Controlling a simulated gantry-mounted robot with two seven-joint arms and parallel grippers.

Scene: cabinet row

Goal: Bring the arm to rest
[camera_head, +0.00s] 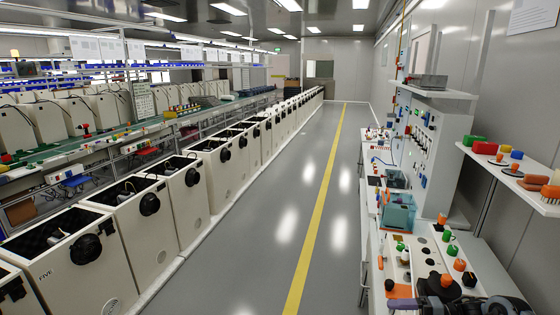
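A dark jointed mechanical part (478,305) shows at the bottom right edge, over the near end of the white workbench (424,262). It looks like part of my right arm. Its fingertips cannot be made out, so I cannot tell whether that gripper is open or shut, or whether it touches the bench. My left arm and gripper are not in view.
Orange, green and black knobs (459,265) stand on the bench beside a teal open box (398,212). A wall shelf (510,178) holds small coloured parts. A row of white cabinets (150,240) lines the left. The grey aisle (260,250) with a yellow line is clear.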

